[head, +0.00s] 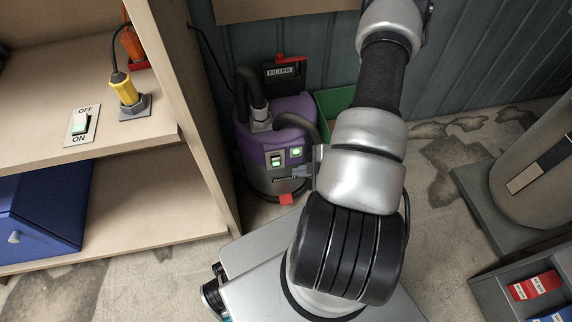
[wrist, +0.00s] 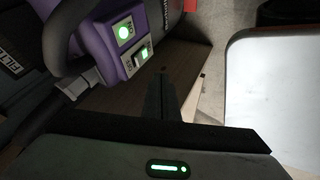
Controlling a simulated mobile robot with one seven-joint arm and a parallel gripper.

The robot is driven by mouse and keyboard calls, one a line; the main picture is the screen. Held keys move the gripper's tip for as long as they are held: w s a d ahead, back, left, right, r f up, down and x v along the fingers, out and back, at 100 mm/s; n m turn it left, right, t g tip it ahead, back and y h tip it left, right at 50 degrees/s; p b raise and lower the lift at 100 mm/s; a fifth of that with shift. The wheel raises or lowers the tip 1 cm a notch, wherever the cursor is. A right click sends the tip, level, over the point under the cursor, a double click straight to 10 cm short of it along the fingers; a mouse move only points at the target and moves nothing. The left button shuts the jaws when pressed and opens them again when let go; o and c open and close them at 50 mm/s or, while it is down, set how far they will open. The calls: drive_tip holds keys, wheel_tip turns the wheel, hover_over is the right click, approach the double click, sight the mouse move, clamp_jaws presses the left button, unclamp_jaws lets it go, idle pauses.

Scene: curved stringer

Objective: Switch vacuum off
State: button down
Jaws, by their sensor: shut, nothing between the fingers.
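The purple and grey vacuum (head: 289,108) stands on the floor against the wall, right of the shelf unit. Its front panel carries a rocker switch (head: 277,160) beside a round green light (head: 296,152). In the wrist view the switch (wrist: 138,59) and the lit green light (wrist: 123,32) show at the upper left on the purple body. My gripper (wrist: 163,75) is shut and empty, its dark fingers just below and right of the switch, with no clear contact. In the head view my gripper is mostly hidden by my arm beside the vacuum.
The shelf unit (head: 205,130) stands close on the vacuum's left. It bears a separate OFF/ON wall-type switch (head: 81,124) and a yellow plug (head: 124,88). A black FILTER box (head: 282,72) and a green bin (head: 330,103) are behind. Hoses curve over the vacuum.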

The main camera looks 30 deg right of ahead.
sight(276, 161)
drive_tip(key=w+f+b, duration=0.1)
drive_tip(key=w+f, duration=0.1)
drive_tip(key=w, duration=0.1)
drive_tip(key=w+a+f+b, duration=0.1)
drive_tip(key=w+f, duration=0.1)
drive_tip(key=w, duration=0.1)
drive_tip(key=w+f+b, duration=0.1)
drive_tip(key=w+f, duration=0.2)
drive_tip(key=shift+w+a+b, duration=0.15)
drive_tip(key=shift+w+b, duration=0.1)
drive_tip(key=shift+b, duration=0.1)
drive_tip(key=w+g+p, duration=0.1)
drive_tip(key=p, duration=0.1)
drive_tip(key=shift+r+g+y+p, duration=0.1)
drive_tip(key=shift+g+y+p, duration=0.2)
